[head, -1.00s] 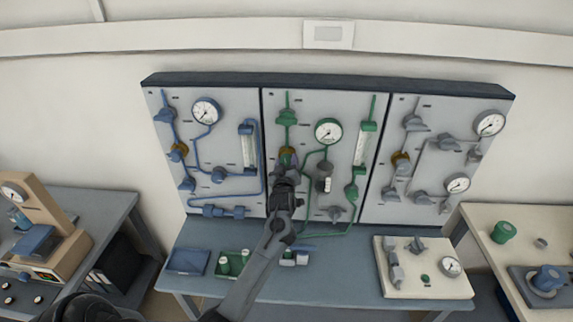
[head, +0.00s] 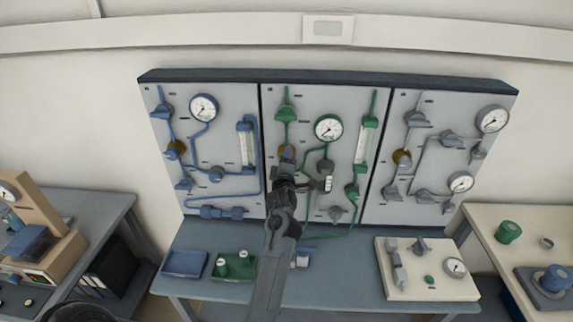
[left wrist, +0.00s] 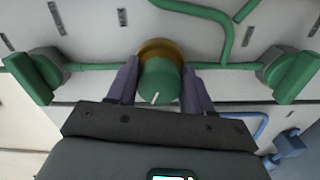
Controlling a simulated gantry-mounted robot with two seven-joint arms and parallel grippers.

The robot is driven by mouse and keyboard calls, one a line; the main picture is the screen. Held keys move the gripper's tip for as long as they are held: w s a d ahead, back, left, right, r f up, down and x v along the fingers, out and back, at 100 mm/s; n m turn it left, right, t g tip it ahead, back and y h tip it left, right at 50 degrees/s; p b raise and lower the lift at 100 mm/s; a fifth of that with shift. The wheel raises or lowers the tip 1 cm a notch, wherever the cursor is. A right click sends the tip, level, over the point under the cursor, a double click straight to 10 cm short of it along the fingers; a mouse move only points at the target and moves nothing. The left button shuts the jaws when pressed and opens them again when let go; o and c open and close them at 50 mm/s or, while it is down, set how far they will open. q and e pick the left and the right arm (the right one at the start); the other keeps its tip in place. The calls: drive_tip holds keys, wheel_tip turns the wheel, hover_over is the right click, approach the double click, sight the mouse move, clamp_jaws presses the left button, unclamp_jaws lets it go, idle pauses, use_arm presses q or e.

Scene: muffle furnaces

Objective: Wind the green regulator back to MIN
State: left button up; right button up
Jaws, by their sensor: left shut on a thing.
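The green regulator knob (left wrist: 160,82) fills the gap between my left gripper's two fingers (left wrist: 160,86) in the left wrist view. It has a white pointer line on its face, toward the bottom of that view, and a brass collar (left wrist: 158,46) behind it. My left gripper is shut on the knob, one finger on each side. In the head view my left gripper (head: 288,156) is at the middle panel (head: 311,99), on the green line below the upper green valve (head: 286,113), and mostly hides the knob. The MIN marking cannot be read.
Green valve handles (left wrist: 31,77) (left wrist: 289,75) stand left and right of the knob in the left wrist view. A round gauge (head: 328,128) and a glass flow tube (head: 362,144) are to its right in the head view. Blue and grey panels flank it. The bench is below.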

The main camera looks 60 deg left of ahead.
use_arm(q)
drive_tip(key=n+b, duration=0.2)
drive_tip(key=n, duration=0.1)
drive_tip(key=shift+n, duration=0.7)
drive_tip(key=shift+r, duration=0.1)
drive_tip(key=o, duration=1)
